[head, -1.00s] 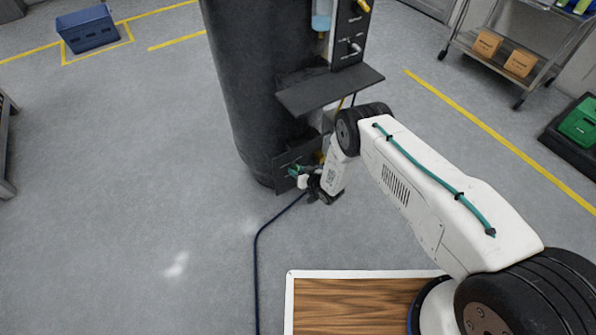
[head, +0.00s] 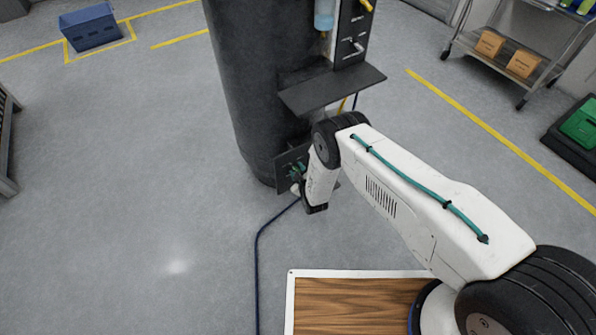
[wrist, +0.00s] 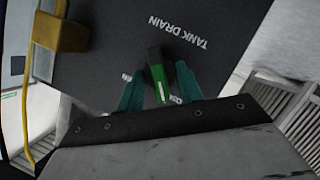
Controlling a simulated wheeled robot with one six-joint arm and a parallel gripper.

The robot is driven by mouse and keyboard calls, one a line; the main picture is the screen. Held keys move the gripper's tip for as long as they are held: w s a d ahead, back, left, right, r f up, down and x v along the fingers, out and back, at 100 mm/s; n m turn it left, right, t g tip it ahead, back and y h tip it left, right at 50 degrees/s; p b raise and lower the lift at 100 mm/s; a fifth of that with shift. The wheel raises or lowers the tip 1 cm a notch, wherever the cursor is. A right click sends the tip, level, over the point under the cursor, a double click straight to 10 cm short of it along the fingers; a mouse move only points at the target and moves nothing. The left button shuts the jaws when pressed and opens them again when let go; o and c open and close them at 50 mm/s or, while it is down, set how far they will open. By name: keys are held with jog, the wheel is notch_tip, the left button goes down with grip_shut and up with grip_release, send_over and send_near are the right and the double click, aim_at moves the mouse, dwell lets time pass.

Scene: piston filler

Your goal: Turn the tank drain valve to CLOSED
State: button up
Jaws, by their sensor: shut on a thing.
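The tank drain valve has a green handle (wrist: 158,78), seen in the wrist view in front of a dark panel (wrist: 120,35) lettered "TANK DRAIN", which appears upside down. My gripper (wrist: 160,85) has its two teal fingers on either side of the green handle and is shut on it. White marks on the panel beside the handle are partly covered and I cannot read them. In the head view the valve panel (head: 283,166) sits low on the dark tank (head: 250,90). My wrist hides most of the handle there.
A dark shelf (head: 332,90) juts out from the tank above my wrist. A dark blue hose (head: 257,255) runs along the floor from near the valve. A yellow fitting (wrist: 60,33) and yellow cable are beside the panel.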

jog(key=shift+f+n, duration=0.1)
jog(key=shift+n, duration=0.5)
jog(key=shift+a+t+h, duration=0.1)
jog(key=shift+t+h, duration=0.2)
jog(key=shift+t, duration=0.1)
jog(key=o, duration=1)
jog(key=v, duration=0.8)
